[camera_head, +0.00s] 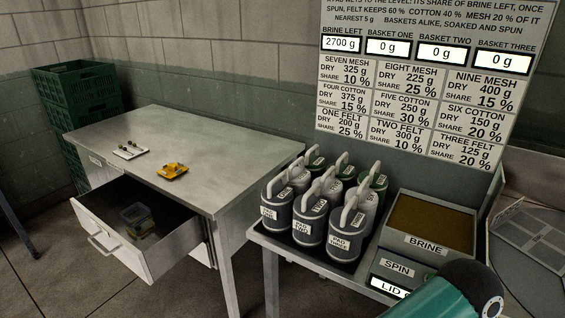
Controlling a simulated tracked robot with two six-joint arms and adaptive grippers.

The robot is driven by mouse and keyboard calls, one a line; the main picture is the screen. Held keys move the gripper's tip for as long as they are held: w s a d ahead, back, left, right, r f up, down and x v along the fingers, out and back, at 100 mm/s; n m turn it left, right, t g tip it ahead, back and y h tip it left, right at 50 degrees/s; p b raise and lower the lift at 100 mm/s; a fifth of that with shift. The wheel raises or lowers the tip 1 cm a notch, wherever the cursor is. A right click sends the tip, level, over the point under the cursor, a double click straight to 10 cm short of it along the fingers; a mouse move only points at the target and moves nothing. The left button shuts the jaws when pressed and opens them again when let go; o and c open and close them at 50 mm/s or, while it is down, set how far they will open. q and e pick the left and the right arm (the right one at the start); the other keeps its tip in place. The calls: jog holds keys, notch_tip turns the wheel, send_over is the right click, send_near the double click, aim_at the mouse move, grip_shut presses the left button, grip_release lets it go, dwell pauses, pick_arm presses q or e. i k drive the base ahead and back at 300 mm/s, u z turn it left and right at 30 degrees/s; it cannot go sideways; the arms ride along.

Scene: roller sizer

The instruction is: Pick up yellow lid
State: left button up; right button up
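A small flat yellow-orange piece (173,171) lies on the grey table top near its front edge, with small dark marks or parts on it. I cannot tell for sure whether it is the yellow lid. The open drawer (118,247) below holds a small clear box (137,218) with something yellowish at its bottom edge. Neither of my grippers shows in the head view. A teal and black rounded part at the lower right hides part of a display that begins with "LID".
A white piece with small dark knobs (130,150) lies on the grey table (225,150). Several grey, labelled, handled canisters (308,222) stand on the right bench, beside the brine tank (433,220). Green crates (68,85) stand behind the table. The drawer juts out in front.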

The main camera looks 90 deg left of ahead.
aim_at(171, 171)
jog(key=u, duration=0.2)
jog(key=i, duration=0.3)
jog(key=u, duration=2.7)
jog(key=i, duration=0.25)
jog(key=u, duration=1.35)
jog(key=k, duration=0.45)
jog(key=u, duration=0.5)
jog(key=i, duration=1.5)
jog(key=z, duration=0.5)
